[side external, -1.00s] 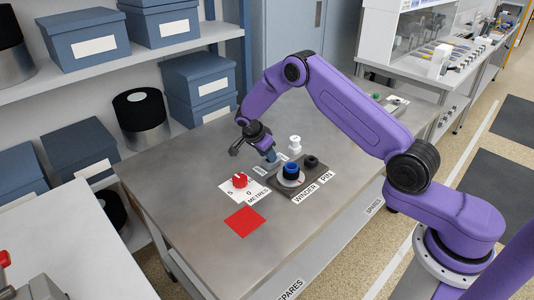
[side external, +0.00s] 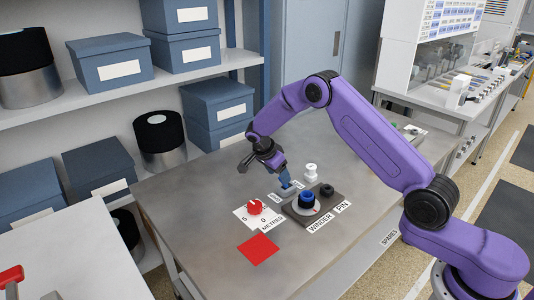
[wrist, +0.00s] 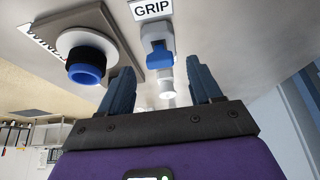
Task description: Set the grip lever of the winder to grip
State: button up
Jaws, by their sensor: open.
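The grip lever (wrist: 160,52) is a blue handle on a pale grey mount in the wrist view, beside a GRIP label (wrist: 152,8). I cannot tell which setting it is at. My gripper (wrist: 162,78) is open, with one blue finger on each side of the picture's middle and the lever just beyond the fingertips. The winder (side external: 306,200) has a blue hub on a white disc and dark plate, and also shows in the wrist view (wrist: 85,68).
A red dial (side external: 254,207) on a METRES card and a red square (side external: 258,249) lie left of the winder. A white peg (side external: 311,170) stands behind it, and a black knob (side external: 326,190) sits on its plate. The left part of the bench is bare.

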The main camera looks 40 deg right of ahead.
jog(key=v, duration=1.2)
jog(key=shift+a+r, duration=0.15)
jog(key=s+a+r+n+y, duration=0.1)
jog(key=s+a+r+n, duration=0.15)
jog(key=s+n, duration=0.3)
jog(key=s+a+r+n+t+y, duration=0.1)
jog(key=s+a+r+n, duration=0.1)
jog(key=s+a+n, duration=0.4)
jog(key=s+a+r+n+y, duration=0.1)
jog(key=s+r+n, duration=0.1)
jog(key=s+n, duration=0.35)
jog(key=s+d+n+y, duration=0.1)
jog(key=s+d+n, duration=0.2)
jog(key=s, duration=1)
jog(key=s+d+f+n+y, duration=0.1)
jog(key=s+d+n, duration=0.2)
jog(key=s+n, duration=0.7)
jog(key=s, duration=0.3)
jog(key=shift+n+g+y, duration=0.3)
jog(key=shift+g, duration=0.1)
